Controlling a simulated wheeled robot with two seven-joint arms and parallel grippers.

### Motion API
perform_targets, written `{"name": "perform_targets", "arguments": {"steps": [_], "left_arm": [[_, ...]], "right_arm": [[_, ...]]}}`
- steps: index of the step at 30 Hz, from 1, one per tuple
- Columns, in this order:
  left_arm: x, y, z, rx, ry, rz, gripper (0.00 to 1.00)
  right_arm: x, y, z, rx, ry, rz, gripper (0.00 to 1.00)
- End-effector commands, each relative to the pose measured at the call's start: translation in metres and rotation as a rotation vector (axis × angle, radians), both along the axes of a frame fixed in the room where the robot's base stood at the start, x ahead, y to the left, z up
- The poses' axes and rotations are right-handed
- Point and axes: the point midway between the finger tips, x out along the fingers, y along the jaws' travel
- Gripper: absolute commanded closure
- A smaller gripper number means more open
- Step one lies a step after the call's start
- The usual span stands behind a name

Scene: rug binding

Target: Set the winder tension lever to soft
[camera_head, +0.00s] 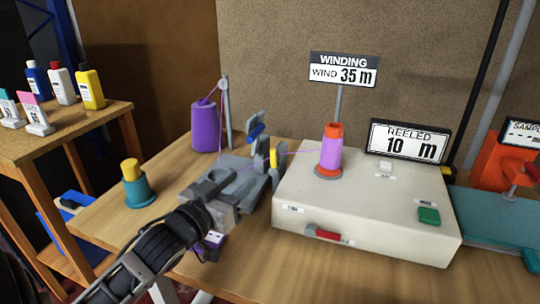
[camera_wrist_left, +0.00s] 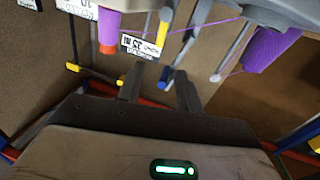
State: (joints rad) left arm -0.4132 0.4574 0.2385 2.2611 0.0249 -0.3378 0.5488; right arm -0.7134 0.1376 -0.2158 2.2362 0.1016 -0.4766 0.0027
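The winder is a cream box (camera_head: 365,210) with a lilac spool (camera_head: 331,150) on top. A red lever (camera_head: 325,235) with a grey end sits low on its front face, beside a small label too small to read. I cannot tell its setting. Left of the box stand grey posts with a blue part (camera_head: 257,132) and a yellow part (camera_head: 274,157). My left gripper (camera_head: 225,190) reaches in there, left of the box and apart from the red lever. In the left wrist view its fingers (camera_wrist_left: 160,85) are apart with nothing between them. My right gripper is not in view.
A purple yarn cone (camera_head: 205,128) stands behind the gripper, its thread running towards the spool. A teal pot with a yellow top (camera_head: 134,183) is at left. The sign (camera_head: 343,71) reads 35 m; the display (camera_head: 409,143) reads 10 m. The table front (camera_head: 310,275) is clear.

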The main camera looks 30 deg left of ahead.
Motion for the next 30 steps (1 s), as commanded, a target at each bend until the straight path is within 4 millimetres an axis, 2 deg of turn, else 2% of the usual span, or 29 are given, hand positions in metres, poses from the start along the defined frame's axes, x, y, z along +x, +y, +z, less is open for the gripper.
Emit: {"name": "perform_targets", "arguments": {"steps": [1,9,15,21,30], "left_arm": [[0.012,0.001,0.001,0.002,-0.003,0.0,0.64],[0.07,0.003,0.001,0.003,-0.001,0.001,0.64],[0.103,0.004,0.0,0.002,0.001,0.0,0.64],[0.118,0.004,-0.001,0.002,0.003,0.0,0.64],[0.12,0.004,-0.001,0.002,0.004,0.0,0.64]], "right_arm": [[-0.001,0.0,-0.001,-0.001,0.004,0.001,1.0],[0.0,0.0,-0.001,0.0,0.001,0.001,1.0],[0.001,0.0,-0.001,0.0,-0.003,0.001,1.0],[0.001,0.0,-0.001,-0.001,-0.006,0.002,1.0],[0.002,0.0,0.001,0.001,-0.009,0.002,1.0]]}}
